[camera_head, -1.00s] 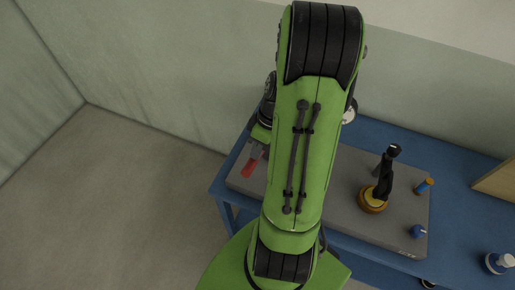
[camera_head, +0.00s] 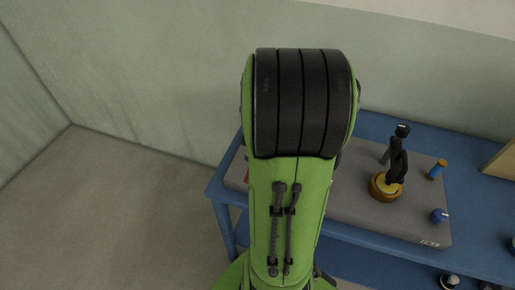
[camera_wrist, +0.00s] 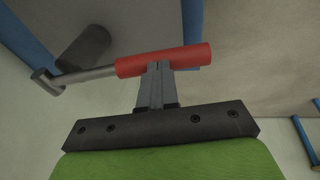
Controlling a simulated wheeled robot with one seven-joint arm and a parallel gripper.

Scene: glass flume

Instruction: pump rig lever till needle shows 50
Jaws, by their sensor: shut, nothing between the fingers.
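The lever shows in the wrist view as a red cylindrical grip (camera_wrist: 178,59) on a grey metal rod (camera_wrist: 88,76). My gripper (camera_wrist: 157,66) is shut, with its fingertips together against or just in front of the red grip; I cannot tell if they touch it. Nothing is between the fingers. In the head view only a small red piece of the grip (camera_head: 246,174) shows at the left edge of my arm, and my gripper is hidden. The rig's grey base plate (camera_head: 350,210) lies on the blue table. No gauge face or needle can be read.
The blue table (camera_head: 455,220) extends to the right. Walls stand behind; floor at left is clear.

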